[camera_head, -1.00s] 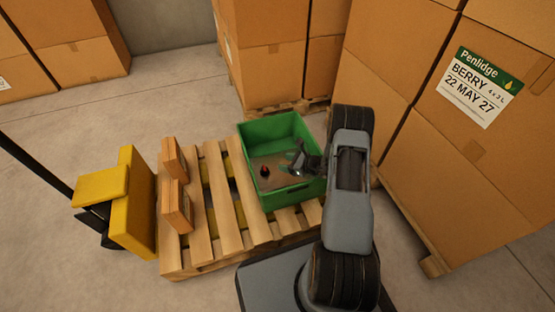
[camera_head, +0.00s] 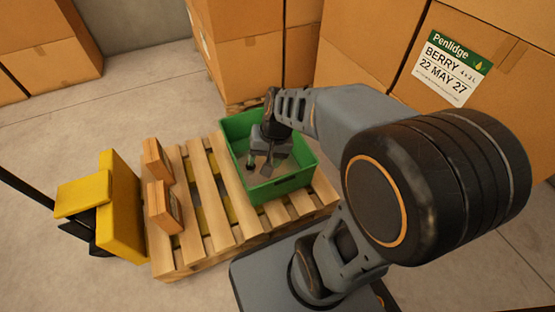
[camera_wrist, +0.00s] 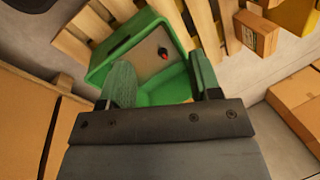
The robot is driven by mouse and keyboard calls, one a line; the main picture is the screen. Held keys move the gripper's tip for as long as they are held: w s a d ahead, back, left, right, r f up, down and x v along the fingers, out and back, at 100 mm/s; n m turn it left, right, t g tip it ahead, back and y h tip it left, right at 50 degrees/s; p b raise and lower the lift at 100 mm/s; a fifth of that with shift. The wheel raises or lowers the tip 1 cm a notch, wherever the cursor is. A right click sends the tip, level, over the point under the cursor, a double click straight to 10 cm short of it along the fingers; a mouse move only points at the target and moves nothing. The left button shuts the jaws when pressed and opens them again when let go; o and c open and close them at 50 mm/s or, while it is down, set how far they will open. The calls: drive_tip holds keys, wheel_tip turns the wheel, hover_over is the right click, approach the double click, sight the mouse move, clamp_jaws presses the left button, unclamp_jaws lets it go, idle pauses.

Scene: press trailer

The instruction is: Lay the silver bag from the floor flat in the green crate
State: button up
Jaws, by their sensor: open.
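The green crate (camera_head: 283,188) stands on a wooden pallet in the head view. It also shows in the wrist view (camera_wrist: 121,43). My gripper (camera_head: 262,167) is over and partly within the crate opening, jaws apart, with no held object visible between them. Its two fingers frame the crate in the wrist view (camera_wrist: 163,84). A flat grey-tan area (camera_wrist: 146,68) covers part of the crate's bottom; I cannot tell whether it is a liner or the silver bag. A small red and black item (camera_wrist: 163,52) is in the crate. No silver bag is clearly recognisable on the floor.
Tall carton stacks (camera_head: 244,50) rise behind and at the right. Bare concrete floor (camera_head: 130,100) is clear at the back left.

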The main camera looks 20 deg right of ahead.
drive_tip(key=s+r+n+h, duration=0.1)
drive_tip(key=s+d+r+n+t+h, duration=0.1)
drive_tip(key=s+d+r+n+h, duration=0.1)
drive_tip(key=s+n, duration=0.1)
drive_tip(key=shift+s+t, duration=0.1)
drive_tip(key=shift+t, duration=0.3)
drive_tip(key=shift+a, duration=0.1)
